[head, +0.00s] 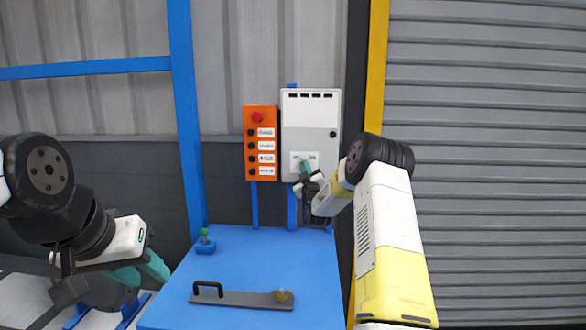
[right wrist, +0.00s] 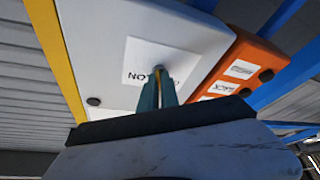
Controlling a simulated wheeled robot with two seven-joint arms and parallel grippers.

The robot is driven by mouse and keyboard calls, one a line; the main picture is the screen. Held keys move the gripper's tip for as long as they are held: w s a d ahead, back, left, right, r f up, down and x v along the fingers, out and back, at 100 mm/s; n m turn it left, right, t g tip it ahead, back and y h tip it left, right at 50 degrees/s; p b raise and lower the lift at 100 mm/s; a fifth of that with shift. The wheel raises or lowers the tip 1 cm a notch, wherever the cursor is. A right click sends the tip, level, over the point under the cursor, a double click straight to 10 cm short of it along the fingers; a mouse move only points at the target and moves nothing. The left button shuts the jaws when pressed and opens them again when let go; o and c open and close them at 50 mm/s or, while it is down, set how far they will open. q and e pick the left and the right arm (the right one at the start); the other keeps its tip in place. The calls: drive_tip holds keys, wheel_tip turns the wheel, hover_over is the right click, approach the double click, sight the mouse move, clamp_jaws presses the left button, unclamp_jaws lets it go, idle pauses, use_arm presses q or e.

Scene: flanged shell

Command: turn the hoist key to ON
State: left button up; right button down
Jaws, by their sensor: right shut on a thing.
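A white control box (head: 311,115) stands upright on the post, with a white label plate (head: 314,157) low on its front. The plate also shows in the right wrist view (right wrist: 140,62), with partly covered lettering. My right gripper (head: 306,168) is at this plate, its teal fingers (right wrist: 158,92) shut on the hoist key. The key is almost wholly hidden by the fingers; only a small grey bit (right wrist: 159,69) shows at their tips. Its turn angle cannot be read. My left gripper (head: 141,273) is open and empty at the lower left, away from the box.
An orange button panel (head: 261,143) with a red button is just left of the box. A grey shutter (head: 490,150) fills the right.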

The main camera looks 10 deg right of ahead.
drive_tip(key=shift+w+a+m+g+h, duration=0.1)
drive_tip(key=shift+m+g+h, duration=0.55)
drive_tip(key=shift+m+h, duration=1.9)
drive_tip(key=shift+s+a+m+g+h, duration=0.15)
drive_tip(key=shift+m+g+h, duration=0.5)
drive_tip(key=shift+m, duration=3.8)
drive_tip(key=shift+w+a+m+g+h, duration=0.15)
drive_tip(key=shift+m+g+h, duration=0.45)
drive_tip(key=shift+m+h, duration=1.95)
drive_tip(key=shift+m+y, duration=0.95)
drive_tip(key=shift+m, duration=0.3)
drive_tip(key=c, duration=1.6)
unclamp_jaws()
drive_tip(key=v, duration=0.7)
drive_tip(key=shift+s+a, duration=0.15)
drive_tip(key=shift+s, duration=0.15)
